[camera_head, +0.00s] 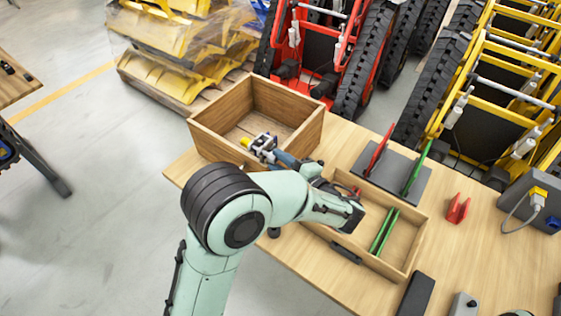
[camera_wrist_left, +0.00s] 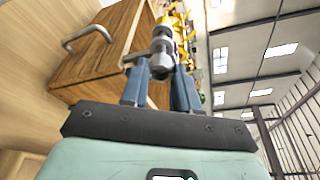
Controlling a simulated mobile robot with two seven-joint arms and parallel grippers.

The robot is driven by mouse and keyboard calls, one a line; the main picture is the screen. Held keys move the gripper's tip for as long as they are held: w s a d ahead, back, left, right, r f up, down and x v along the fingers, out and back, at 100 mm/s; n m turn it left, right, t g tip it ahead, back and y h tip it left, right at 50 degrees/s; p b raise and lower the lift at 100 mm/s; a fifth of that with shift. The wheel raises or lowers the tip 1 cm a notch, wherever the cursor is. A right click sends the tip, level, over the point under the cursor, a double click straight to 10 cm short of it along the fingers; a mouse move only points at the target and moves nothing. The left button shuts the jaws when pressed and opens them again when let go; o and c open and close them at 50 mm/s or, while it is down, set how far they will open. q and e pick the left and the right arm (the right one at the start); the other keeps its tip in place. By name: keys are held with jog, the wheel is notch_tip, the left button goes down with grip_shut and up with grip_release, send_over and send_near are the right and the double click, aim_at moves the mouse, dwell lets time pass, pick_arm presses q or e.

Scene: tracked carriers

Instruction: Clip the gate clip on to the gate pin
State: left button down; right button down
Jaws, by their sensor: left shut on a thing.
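My left gripper (camera_head: 280,156) reaches over the near right part of the wooden crate (camera_head: 205,138). It is shut on a small silver metal piece (camera_head: 262,143), with a yellow bit showing at its far end. In the left wrist view the metal piece (camera_wrist_left: 161,56) sits between the blue-grey fingertips (camera_wrist_left: 161,78). I cannot tell for sure whether this is the gate clip. No gate pin can be made out for certain. A grey plate (camera_head: 395,190) carries an upright red bar (camera_head: 378,151) and an upright green bar (camera_head: 416,170). My right gripper is not in view.
A shallow wooden tray (camera_head: 413,240) holds green bars (camera_head: 384,231), partly behind my left arm. A red U-shaped piece (camera_head: 458,208) stands on the table (camera_head: 455,250). A grey box (camera_head: 530,207) with a yellow plug is at the right. Tracked machines stand behind.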

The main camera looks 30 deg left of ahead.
pick_arm(q)
jog(key=shift+a, duration=0.3)
jog(key=c, duration=0.8)
grip_release()
jog(key=b+v, duration=0.1)
jog(key=v, duration=1.2)
jog(key=shift+s+d, duration=0.1)
jog(key=shift+d, duration=0.05)
